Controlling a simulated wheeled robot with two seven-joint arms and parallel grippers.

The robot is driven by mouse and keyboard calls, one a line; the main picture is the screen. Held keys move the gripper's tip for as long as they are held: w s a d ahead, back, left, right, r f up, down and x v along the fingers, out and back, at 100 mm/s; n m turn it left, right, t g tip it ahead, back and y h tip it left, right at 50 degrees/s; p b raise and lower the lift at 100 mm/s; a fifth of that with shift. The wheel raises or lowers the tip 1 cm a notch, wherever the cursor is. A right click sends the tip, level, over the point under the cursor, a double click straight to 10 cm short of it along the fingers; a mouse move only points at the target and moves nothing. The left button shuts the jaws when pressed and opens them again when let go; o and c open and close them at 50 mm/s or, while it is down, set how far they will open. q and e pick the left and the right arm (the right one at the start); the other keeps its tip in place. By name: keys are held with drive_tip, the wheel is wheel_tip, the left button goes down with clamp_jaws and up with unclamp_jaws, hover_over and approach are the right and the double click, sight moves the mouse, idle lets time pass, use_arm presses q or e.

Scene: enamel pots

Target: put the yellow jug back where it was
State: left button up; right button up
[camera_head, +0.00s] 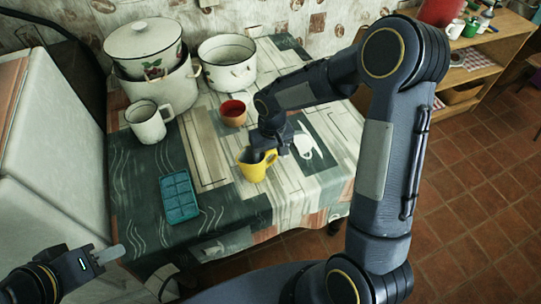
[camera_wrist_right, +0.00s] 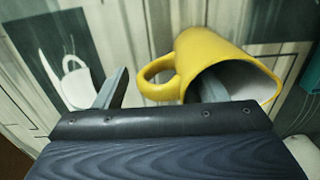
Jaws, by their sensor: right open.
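The yellow jug (camera_head: 254,171) stands on the patterned tablecloth near the table's front edge, and it also shows in the right wrist view (camera_wrist_right: 208,52). My right gripper (camera_head: 263,153) is at the jug's rim. In the right wrist view, the right gripper (camera_wrist_right: 160,90) is open, with one finger inside the jug's mouth and the other outside, beyond the handle. The fingers straddle the handle side and do not look closed on it. My left gripper (camera_head: 108,255) is at the lower left, away from the table things; its jaw opening is not clear.
A red-orange cup (camera_head: 233,114) stands just behind the jug. A white mug (camera_head: 147,124), a teal tray (camera_head: 179,197), a large lidded pot (camera_head: 160,88) and a white pot (camera_head: 228,68) are on the table (camera_head: 225,220). The cloth between tray and jug is clear.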

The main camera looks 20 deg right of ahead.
wheel_tip(320, 180, up, 11)
drive_tip(key=shift+d+f, duration=0.1)
drive_tip(key=shift+f, duration=0.05)
drive_tip(key=s+d+r+m+t+y, duration=0.1)
drive_tip(key=s+d+r, duration=0.1)
drive_tip(key=s+r, duration=0.3)
drive_tip(key=s+d+r+t+y, duration=0.1)
drive_tip(key=s+d+r+t, duration=0.1)
drive_tip(key=s, duration=0.5)
drive_tip(key=s+a+m+t+y, duration=0.1)
drive_tip(key=s+a+t, duration=0.1)
drive_tip(key=s, duration=0.8)
drive_tip(key=shift+s+f+t+y, duration=0.15)
drive_tip(key=shift+f+t+y, duration=0.15)
drive_tip(key=shift+c, duration=0.4)
